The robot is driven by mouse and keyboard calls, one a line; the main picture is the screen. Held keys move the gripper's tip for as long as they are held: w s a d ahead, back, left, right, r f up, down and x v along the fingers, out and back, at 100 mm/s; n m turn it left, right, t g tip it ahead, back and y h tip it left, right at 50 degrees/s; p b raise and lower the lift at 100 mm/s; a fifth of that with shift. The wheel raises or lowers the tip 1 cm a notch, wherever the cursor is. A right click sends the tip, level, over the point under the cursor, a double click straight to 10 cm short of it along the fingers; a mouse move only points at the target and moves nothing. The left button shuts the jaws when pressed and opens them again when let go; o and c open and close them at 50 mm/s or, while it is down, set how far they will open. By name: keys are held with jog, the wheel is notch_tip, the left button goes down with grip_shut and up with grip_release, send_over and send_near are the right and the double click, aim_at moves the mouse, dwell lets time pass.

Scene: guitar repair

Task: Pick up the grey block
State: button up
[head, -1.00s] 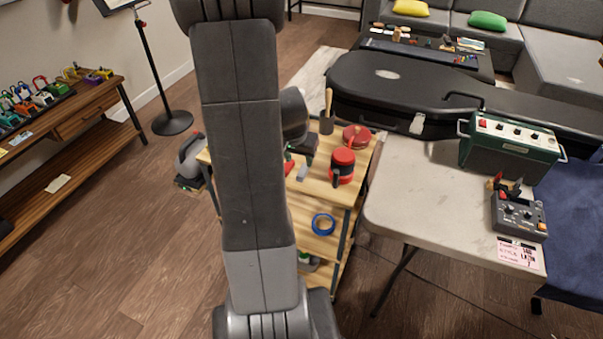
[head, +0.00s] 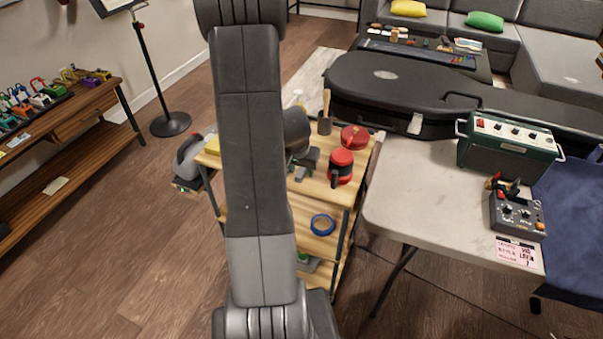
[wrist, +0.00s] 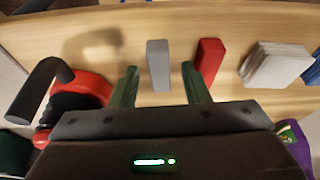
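The grey block (wrist: 158,65) lies on the wooden top of a small shelf cart. In the wrist view it sits between the two fingers of my gripper (wrist: 158,85), nearer the left finger, with visible gaps on both sides. The gripper is open and empty. A red block (wrist: 207,60) lies just right of the grey block, close to the right fingertip. In the head view my gripper (head: 303,167) is over the cart top, and my arm hides part of the cart; the grey block is hard to make out there.
A pale stack (wrist: 276,65) lies right of the red block. A red round tin (head: 354,138) and a dark cup (head: 325,124) stand behind on the cart.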

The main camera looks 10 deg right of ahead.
aim_at(301, 172)
grip_shut()
notch_tip(301, 172, up, 10)
jog(key=p, duration=0.1)
dwell(0.4)
